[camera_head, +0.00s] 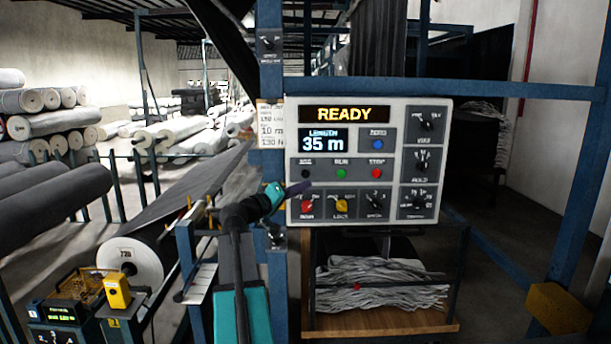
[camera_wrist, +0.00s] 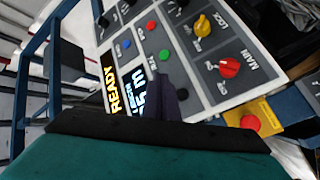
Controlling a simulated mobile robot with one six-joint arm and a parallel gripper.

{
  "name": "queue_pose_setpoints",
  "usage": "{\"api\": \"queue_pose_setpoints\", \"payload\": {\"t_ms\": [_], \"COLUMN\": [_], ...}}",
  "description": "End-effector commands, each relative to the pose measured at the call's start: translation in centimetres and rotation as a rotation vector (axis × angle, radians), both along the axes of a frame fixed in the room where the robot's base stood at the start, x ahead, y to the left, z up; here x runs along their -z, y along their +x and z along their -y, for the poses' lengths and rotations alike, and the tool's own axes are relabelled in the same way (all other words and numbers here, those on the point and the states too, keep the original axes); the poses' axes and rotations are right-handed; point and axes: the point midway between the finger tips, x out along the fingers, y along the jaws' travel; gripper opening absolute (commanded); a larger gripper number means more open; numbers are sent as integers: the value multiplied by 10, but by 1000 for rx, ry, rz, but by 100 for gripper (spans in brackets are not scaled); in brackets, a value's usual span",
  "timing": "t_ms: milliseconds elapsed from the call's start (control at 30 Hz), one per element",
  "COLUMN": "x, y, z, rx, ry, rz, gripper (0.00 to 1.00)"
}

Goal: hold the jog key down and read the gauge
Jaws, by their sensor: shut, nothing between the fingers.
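The control panel (camera_head: 370,190) has a black jog key (camera_head: 305,173) at the left of its button row. The length display (camera_head: 322,143) reads "35 m", and the status display (camera_head: 345,114) reads "READY". I see no dial gauge on the panel.
Green run (camera_head: 341,173) and red stop (camera_head: 377,173) buttons sit right of the jog key. A red main knob (camera_head: 306,205) and yellow lock knob (camera_head: 341,205) are just below. Blue posts and rails frame the panel. A bin (camera_head: 380,290) of grey fabric stands underneath.

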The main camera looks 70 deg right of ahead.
Motion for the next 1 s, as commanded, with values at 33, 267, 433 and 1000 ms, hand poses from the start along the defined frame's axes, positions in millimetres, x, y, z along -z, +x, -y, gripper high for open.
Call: {"api": "queue_pose_setpoints", "payload": {"t_ms": [33,267,433,1000], "x": [0,0,-1,2], "y": [0,3,8,28], "z": [0,7,19,68], "rx": [0,-1,-1,-1], "ry": [0,1,2,1], "rz": [0,-1,-2,0], "gripper": [0,0,0,0]}}
